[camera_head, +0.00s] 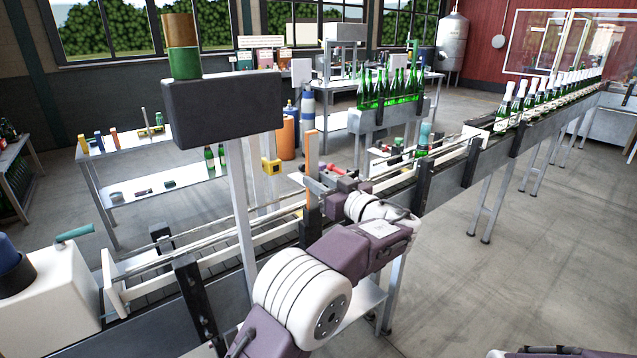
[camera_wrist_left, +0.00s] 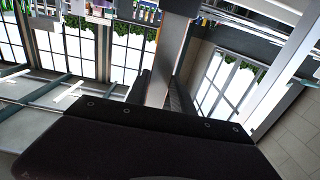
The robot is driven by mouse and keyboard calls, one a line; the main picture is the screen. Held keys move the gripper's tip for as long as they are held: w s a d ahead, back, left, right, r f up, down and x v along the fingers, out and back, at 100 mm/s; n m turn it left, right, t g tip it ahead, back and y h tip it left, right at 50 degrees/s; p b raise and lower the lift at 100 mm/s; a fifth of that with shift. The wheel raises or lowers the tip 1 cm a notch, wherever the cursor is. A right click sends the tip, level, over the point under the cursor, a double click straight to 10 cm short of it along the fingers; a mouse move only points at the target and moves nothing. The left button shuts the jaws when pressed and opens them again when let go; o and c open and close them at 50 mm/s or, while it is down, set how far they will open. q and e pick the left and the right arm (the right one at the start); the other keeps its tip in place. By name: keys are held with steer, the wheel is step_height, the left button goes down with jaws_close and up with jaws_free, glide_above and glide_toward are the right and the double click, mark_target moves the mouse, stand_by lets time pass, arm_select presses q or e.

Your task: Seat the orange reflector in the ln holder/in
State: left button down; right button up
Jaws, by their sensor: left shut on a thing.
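The orange reflector (camera_head: 312,156) is a tall, narrow orange strip standing roughly upright over the conveyor in the head view. My left gripper (camera_head: 316,186) is shut on it around its middle part. In the left wrist view a long flat grey-brown bar (camera_wrist_left: 167,62) sticks out beyond the dark gripper body; it seems to be the reflector. A yellow block (camera_head: 270,166) with a dark opening sits on a pale post just left of the reflector, apart from it in the picture. I cannot tell which part is the holder. My right gripper is not in view.
The conveyor (camera_head: 448,165) runs from lower left to upper right, with rails and dark brackets along it. A dark box (camera_head: 222,106) on a post stands left of my arm. Bottles (camera_head: 528,98) line the far conveyor. The floor at right is clear.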

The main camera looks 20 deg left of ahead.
arm_select(q)
steer(key=shift+f+b, duration=0.4)
steer(key=shift+b, duration=0.05)
steer(key=c, duration=1)
jaws_free()
steer(key=shift+s+d, duration=0.1)
steer(key=b+v, duration=0.1)
steer(key=v, duration=0.7)
steer(key=shift+s+d+b, duration=0.3)
steer(key=shift+b, duration=0.05)
